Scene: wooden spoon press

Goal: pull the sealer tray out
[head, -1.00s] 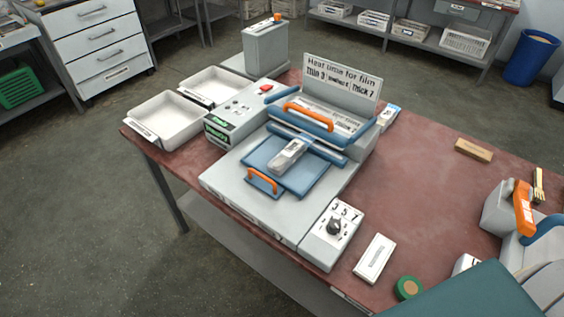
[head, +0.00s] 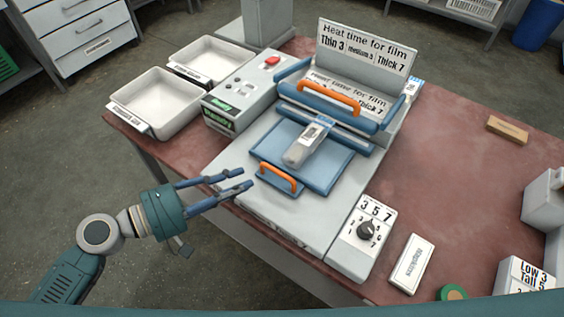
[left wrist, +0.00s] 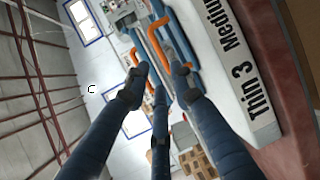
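The sealer's blue tray (head: 322,176) lies on the grey base of the press, in front of the raised blue upper frame. A clear pack (head: 307,145) with a pale label lies on the tray. The tray's orange handle (head: 278,177) is at its near edge. My left gripper (head: 244,180) comes in from the left, just left of this handle and apart from it. Its fingers are spread and empty; the left wrist view also shows the spread fingertips (left wrist: 160,80), with orange handles beyond them. My right gripper is not in view.
The upper frame carries another orange handle (head: 328,97). A control box (head: 240,95) with a red button and two white bins (head: 158,100) stand left of the press. A dial box (head: 362,235) and a white labelled block (head: 411,264) stand right.

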